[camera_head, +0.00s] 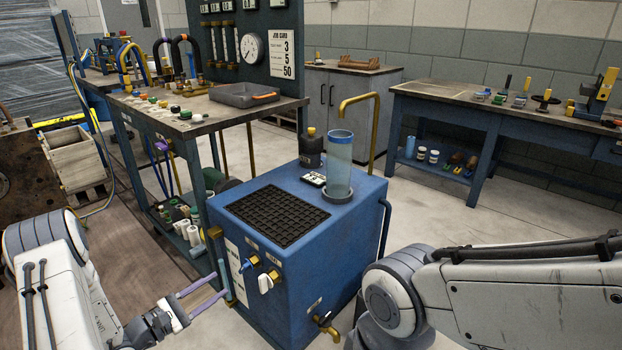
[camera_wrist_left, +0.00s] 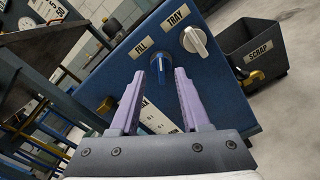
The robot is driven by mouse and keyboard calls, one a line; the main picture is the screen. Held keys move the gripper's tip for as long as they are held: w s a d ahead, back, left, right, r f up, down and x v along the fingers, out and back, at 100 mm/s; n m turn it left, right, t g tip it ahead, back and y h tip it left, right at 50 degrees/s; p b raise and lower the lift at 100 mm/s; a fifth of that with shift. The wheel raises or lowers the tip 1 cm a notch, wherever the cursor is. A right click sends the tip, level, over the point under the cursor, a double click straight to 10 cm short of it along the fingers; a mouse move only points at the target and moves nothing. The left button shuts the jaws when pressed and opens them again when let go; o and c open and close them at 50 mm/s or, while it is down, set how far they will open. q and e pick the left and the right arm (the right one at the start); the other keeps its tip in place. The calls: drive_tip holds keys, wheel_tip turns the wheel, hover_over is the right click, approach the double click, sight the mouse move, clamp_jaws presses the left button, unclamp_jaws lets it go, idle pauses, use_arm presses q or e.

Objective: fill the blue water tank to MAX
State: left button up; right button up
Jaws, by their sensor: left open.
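The blue water tank (camera_head: 300,285) stands on the floor ahead, with a black grate (camera_head: 277,215) on top. Its front has a blue FILL knob (camera_head: 248,264) and a white TRAY knob (camera_head: 265,283); both show in the left wrist view, FILL (camera_wrist_left: 160,65) and TRAY (camera_wrist_left: 195,41). A thin upright tube (camera_head: 226,282) is at the tank's left front corner; its level and any MAX mark are too small to read. My left gripper (camera_head: 219,284) is open and empty, in front of the panel. In the wrist view the FILL knob appears between its purple fingertips, beyond them. My right gripper is out of view.
A clear cylinder (camera_head: 339,165) stands on the tank beside a dark bottle (camera_head: 311,148) and a brass spout (camera_head: 358,97). A black SCRAP bin (camera_wrist_left: 258,58) is right of the panel in the wrist view. A workbench (camera_head: 200,118) stands behind left, another (camera_head: 470,98) behind right.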

sight(241, 270)
use_arm(q)
drive_tip(key=w+d+b, duration=0.1)
drive_tip(key=w, duration=0.1)
drive_tip(key=w+d+f+b, duration=0.1)
drive_tip(key=w, duration=0.2)
drive_tip(key=w+d+f+b, duration=0.1)
drive_tip(key=w+d+b, duration=0.1)
drive_tip(key=w, duration=0.1)
drive_tip(key=shift+d+f, duration=0.1)
drive_tip(key=shift+f, duration=0.15)
clamp_jaws()
